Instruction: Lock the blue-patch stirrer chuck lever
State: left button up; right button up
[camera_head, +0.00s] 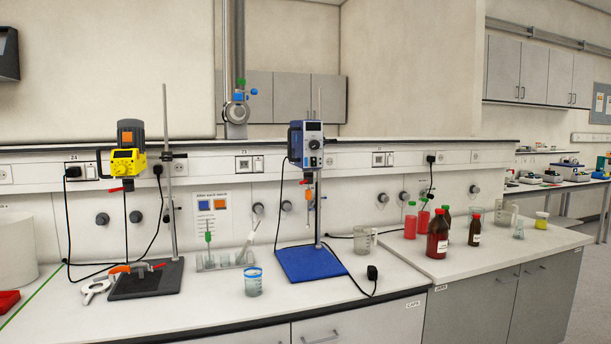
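A blue stirrer (305,145) with a dark dial front is mounted on a rod above a blue base plate (310,263). Below it hangs a chuck area with a small red lever (306,181) and an orange part (308,195). A yellow stirrer (127,160) with a grey top stands at left on a rod above a black base (145,280); a red lever (116,189) sticks out below it. Neither of my grippers is in view.
A blue-rimmed cup (253,283) stands on the bench before the rack (225,262). Brown bottles (437,235) and a glass beaker (365,241) stand right. Cables hang near both stirrers. The front bench edge is mostly clear.

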aim_at(307, 177)
jog(key=j+z, duration=0.2)
jog(key=j, duration=0.45)
jog(key=k+j+z, duration=0.2)
jog(key=j, duration=0.45)
jog(key=i+u, duration=0.1)
jog(key=i, duration=0.9)
